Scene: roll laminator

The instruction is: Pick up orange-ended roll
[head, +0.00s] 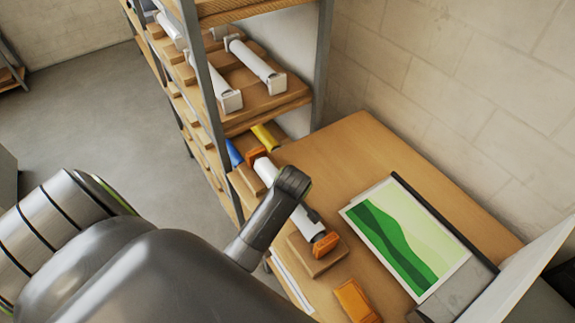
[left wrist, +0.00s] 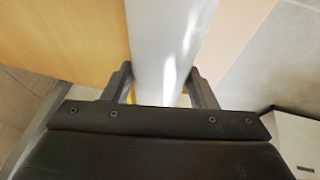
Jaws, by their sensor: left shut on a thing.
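The orange-ended roll (head: 268,172) is a white cylinder with an orange cap at each end. It lies slantwise in the head view, over wooden cradle blocks (head: 318,262) at the left side of the wooden table. My left gripper (head: 305,207) is shut around the middle of the roll and hides part of it. In the left wrist view the white roll (left wrist: 162,40) runs between the two fingers of my left gripper (left wrist: 160,82). I cannot tell whether the roll touches the cradle. My right gripper is not in view.
A shelf rack (head: 272,103) with white rolls stands at the back left. Blue (head: 234,153) and yellow (head: 264,137) ends show beside the orange one. A green print (head: 395,240) lies on the table (head: 350,140). An orange block (head: 355,300) sits near the front.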

